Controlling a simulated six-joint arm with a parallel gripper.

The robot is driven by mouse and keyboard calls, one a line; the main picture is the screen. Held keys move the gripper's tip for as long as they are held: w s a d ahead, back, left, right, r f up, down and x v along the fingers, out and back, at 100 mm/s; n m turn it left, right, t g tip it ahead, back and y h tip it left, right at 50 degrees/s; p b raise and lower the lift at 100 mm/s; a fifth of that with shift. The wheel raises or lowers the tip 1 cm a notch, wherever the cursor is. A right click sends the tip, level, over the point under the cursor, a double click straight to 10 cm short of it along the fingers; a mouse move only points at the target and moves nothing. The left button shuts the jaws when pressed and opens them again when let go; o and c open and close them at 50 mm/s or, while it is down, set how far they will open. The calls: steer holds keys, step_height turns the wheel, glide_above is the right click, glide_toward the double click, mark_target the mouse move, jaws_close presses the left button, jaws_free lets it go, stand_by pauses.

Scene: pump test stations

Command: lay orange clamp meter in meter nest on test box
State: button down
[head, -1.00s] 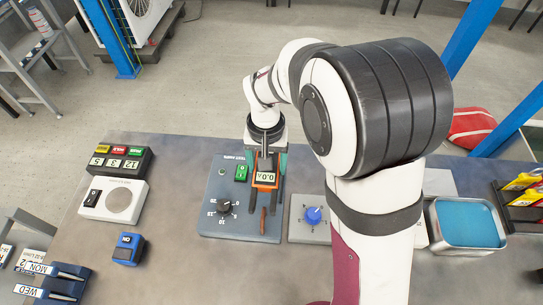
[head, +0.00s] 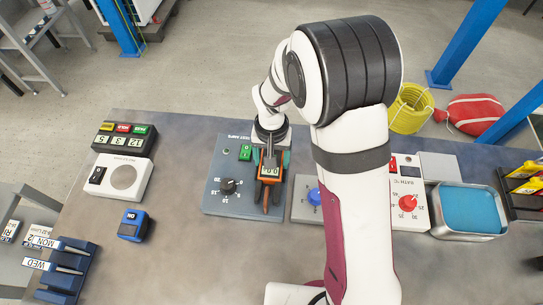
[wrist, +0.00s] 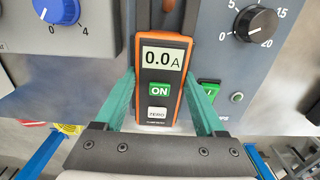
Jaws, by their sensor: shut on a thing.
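The orange clamp meter (head: 270,172) has a dark face; in the wrist view (wrist: 160,72) its display reads 0.0 A above a green ON button and a white ZERO button. My gripper (wrist: 160,88) is shut on it, with one teal finger against each long side. The meter is over the right part of the grey test box (head: 217,200), lined up with the box's length. The meter nest is mostly hidden under the meter; dark strips flank the meter's far end in the wrist view. I cannot tell whether the meter rests on it.
The test box carries a black knob (head: 228,186) and a green switch (head: 245,152). A box with a blue knob (head: 314,196) stands close on the right, partly behind my arm. A blue-lined tray (head: 468,210) is farther right. The bench is clear in front of the test box.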

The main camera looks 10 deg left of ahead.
jaws_free()
step_height(320, 180, up, 16)
steer(key=s+d+m+y, duration=0.1)
steer(key=s+d, duration=0.4)
steer(key=s, duration=0.5)
steer(key=s+d+r+m, duration=0.1)
steer(key=s+d+m, duration=0.3)
steer(key=s, duration=0.7)
steer(key=shift+s+d+m+y, duration=0.3)
steer(key=shift+d+y, duration=0.1)
steer(key=shift+d, duration=0.65)
